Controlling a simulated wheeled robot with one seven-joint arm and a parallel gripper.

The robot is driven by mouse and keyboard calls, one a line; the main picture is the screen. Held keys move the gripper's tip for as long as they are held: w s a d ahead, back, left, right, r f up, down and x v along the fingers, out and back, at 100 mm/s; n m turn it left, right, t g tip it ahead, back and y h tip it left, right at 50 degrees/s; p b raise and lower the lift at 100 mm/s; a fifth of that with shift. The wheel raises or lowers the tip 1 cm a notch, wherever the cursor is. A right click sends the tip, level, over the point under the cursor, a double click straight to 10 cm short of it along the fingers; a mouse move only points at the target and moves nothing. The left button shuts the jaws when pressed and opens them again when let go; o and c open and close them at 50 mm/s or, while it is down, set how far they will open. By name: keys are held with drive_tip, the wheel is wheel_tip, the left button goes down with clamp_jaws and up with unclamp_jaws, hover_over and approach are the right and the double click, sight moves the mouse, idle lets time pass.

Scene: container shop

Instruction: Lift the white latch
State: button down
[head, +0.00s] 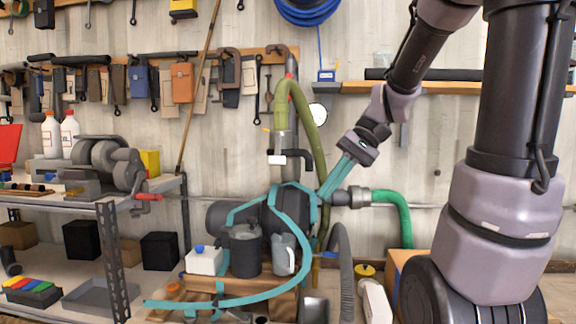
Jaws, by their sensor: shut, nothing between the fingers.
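A small white piece with dark ends (277,160) sits on the upright pipe in the head view, below the olive hose. It looks like the white latch, but it is too small to be sure. My arm comes down from the upper right, and my teal gripper (326,192) points down and left. The gripper is shut and empty, to the right of and below the white piece and apart from it in the picture. Its fingertips overlap teal bands near the dark machine (285,212), so contact there cannot be told.
Teal bands (262,295) curve around a grey pot (245,250), a jug (284,254) and a white box with a blue knob (204,261). A green hose (392,200) lies to the right. A metal shelf with a bench grinder (105,160) stands left.

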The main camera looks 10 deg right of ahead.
drive_tip(key=w+r+g+y, duration=0.1)
drive_tip(key=w+y, duration=0.5)
drive_tip(key=w, duration=0.1)
drive_tip(key=m+t+y, duration=0.2)
drive_tip(key=t+y, duration=0.1)
drive_tip(key=y, duration=0.2)
approach(278, 151)
drive_tip(key=d+f, duration=0.1)
drive_tip(key=w+d+f, duration=0.1)
drive_tip(key=d+f, duration=0.1)
drive_tip(key=shift+f, duration=0.35)
drive_tip(key=shift+s, duration=0.1)
drive_tip(key=a, duration=1)
drive_tip(key=shift+w+r, duration=0.45)
drive_tip(key=shift+m, duration=0.4)
drive_tip(key=shift+s+a, duration=0.1)
drive_tip(key=shift+s, duration=0.1)
